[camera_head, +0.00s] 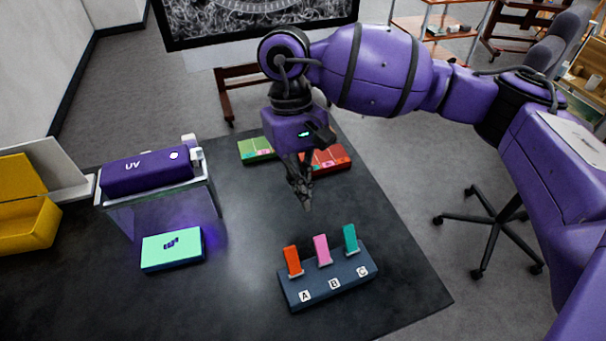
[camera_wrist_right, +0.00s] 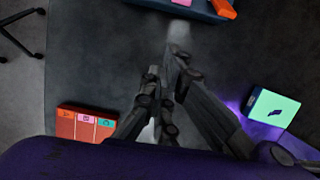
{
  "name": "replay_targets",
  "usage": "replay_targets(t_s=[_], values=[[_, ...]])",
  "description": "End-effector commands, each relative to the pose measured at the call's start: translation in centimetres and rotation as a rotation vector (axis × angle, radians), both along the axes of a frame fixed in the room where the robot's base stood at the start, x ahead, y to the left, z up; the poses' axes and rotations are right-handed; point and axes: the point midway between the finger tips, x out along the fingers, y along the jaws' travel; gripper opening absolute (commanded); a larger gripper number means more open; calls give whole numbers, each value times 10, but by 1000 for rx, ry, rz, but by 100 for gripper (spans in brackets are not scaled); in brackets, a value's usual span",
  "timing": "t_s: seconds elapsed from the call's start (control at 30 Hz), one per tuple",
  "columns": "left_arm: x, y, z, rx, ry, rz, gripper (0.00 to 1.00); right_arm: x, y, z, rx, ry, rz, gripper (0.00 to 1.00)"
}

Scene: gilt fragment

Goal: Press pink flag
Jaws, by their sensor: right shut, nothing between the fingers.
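The pink flag (camera_head: 321,249) stands up, slightly tilted, in the middle of a dark blue block (camera_head: 329,287), above the label B. An orange flag (camera_head: 292,261) stands to its left over A and a teal flag (camera_head: 350,240) to its right over C. My right gripper (camera_head: 306,203) points down, shut and empty, behind the block and apart from the pink flag. In the right wrist view the block (camera_wrist_right: 160,4) is cut off at the top edge, with the orange flag (camera_wrist_right: 222,8) partly visible. My left gripper is not in view.
A purple UV lamp box (camera_head: 148,171) stands at the left, with a mint-green panel (camera_head: 172,249) in front. A green panel (camera_head: 256,149) and a red panel (camera_head: 331,158) lie behind my gripper. A yellow bin (camera_head: 25,220) is at far left. The table (camera_head: 240,300) is clear around the block.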

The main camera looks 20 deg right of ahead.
Motion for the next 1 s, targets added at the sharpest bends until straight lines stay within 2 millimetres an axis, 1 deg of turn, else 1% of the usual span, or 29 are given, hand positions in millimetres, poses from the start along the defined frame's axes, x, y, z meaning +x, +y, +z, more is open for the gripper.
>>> replay_targets(t_s=[0.1,0.23,0.33,0.5,0.7,1.0], values=[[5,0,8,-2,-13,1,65,-9,-1,-24,-1,2,0,0],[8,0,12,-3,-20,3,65,-15,-1,-49,-1,1,1,0],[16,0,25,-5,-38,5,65,-27,-3,-33,0,-9,1,0],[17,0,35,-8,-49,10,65,-42,-4,-26,0,-6,1,0],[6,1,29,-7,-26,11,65,-47,-4,-26,0,-1,0,0],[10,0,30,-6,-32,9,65,-47,-5,-27,0,-4,0,0]])
